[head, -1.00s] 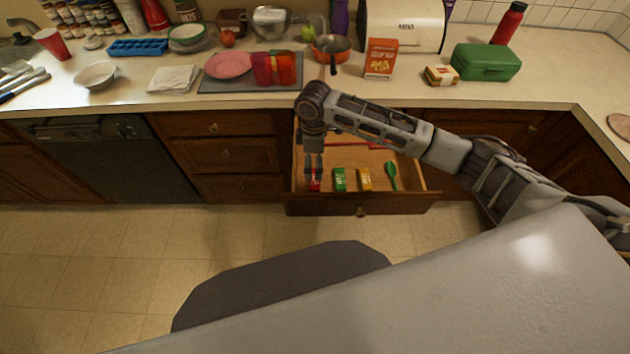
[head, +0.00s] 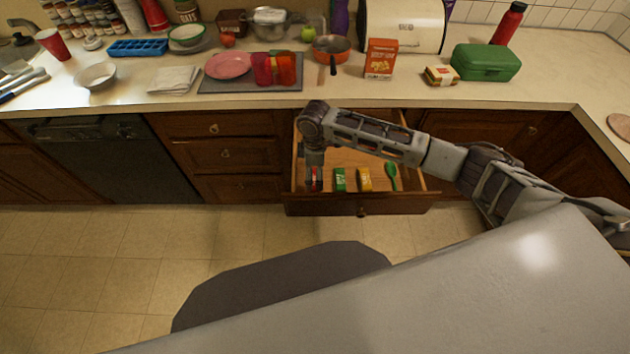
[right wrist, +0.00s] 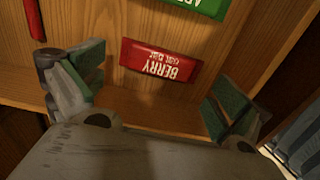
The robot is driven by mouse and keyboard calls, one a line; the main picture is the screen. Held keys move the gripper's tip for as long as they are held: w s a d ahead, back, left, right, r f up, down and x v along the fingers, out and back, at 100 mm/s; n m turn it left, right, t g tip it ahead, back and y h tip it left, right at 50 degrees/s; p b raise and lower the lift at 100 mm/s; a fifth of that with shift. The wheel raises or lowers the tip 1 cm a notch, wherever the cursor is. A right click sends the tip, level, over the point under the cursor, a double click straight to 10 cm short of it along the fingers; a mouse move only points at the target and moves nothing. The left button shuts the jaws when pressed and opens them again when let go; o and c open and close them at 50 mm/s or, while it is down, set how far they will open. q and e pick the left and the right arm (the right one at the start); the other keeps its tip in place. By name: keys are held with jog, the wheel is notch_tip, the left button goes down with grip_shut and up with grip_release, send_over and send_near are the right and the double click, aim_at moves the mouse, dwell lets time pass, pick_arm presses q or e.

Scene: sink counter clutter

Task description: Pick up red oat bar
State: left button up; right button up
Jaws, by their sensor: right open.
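The red oat bar (right wrist: 160,60) lies flat on the wooden drawer floor, its label reading "BERRY" upside down in the right wrist view. In the head view the red bar (head: 313,185) is mostly covered by my right gripper (head: 314,180), which points down into the open drawer at its left end. In the right wrist view my right gripper (right wrist: 155,92) is open, with its green-padded fingers spread wide on either side of the bar. No finger touches the bar there. My left gripper is not in view.
The open drawer (head: 340,208) also holds a green bar (head: 340,180), a yellow bar (head: 364,179) and a green spoon (head: 391,176), right of the red bar. The drawer's wooden walls are close to the gripper. The counter above holds a pan (head: 331,48) and an orange box (head: 380,58).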

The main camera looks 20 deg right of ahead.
jog(key=shift+s+f, duration=0.1)
jog(key=shift+f, duration=1.55)
jog(key=shift+c, duration=0.3)
jog(key=c, duration=0.7)
